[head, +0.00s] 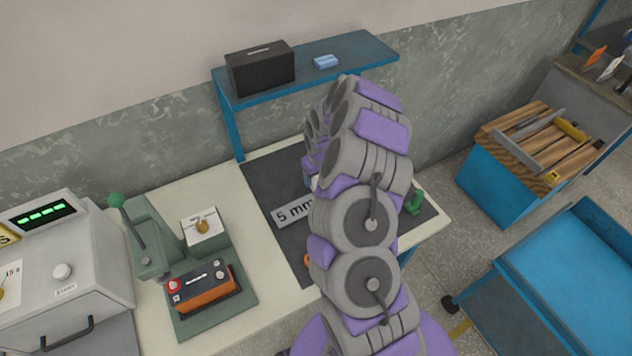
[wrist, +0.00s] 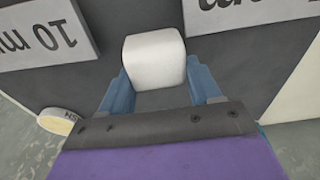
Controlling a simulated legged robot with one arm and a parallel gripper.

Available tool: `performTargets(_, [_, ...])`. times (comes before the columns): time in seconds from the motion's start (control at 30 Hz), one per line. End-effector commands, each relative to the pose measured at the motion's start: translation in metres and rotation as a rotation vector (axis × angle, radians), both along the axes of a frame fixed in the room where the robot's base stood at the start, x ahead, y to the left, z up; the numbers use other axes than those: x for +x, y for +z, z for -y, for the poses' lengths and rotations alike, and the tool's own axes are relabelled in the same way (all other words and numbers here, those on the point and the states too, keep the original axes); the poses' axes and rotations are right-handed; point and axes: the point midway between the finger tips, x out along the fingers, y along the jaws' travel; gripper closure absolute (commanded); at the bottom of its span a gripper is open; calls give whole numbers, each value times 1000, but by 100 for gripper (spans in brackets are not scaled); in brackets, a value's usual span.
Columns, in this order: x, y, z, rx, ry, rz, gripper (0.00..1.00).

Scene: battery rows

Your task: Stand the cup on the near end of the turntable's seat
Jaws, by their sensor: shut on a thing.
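In the wrist view, my gripper (wrist: 157,80) has its blue fingers on both sides of a smooth white thing with rounded edges (wrist: 154,58), and it is shut on it. This may be the cup; its mouth does not show. It is over or on a dark grey mat (wrist: 135,15); I cannot tell whether it touches. In the head view my arm hides my gripper and most of what it holds. I cannot make out a turntable or its seat for sure in either view.
A "5 mm" plate (head: 293,212) lies on the mat; a "10 mm" plate (wrist: 40,35) shows in the wrist view. A green press fixture with an orange battery (head: 203,289) stands left. A blue shelf (head: 360,52) is behind. A green object (head: 414,202) is right of my arm.

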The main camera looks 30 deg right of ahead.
Motion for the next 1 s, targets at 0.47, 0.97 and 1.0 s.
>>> performTargets(0.47, [1, 12, -6, -10, -2, 2, 71])
performTargets(0.97, [-29, 40, -19, 1, 0, 0, 71])
performTargets(1.0, [-35, 41, -24, -1, 1, 0, 71])
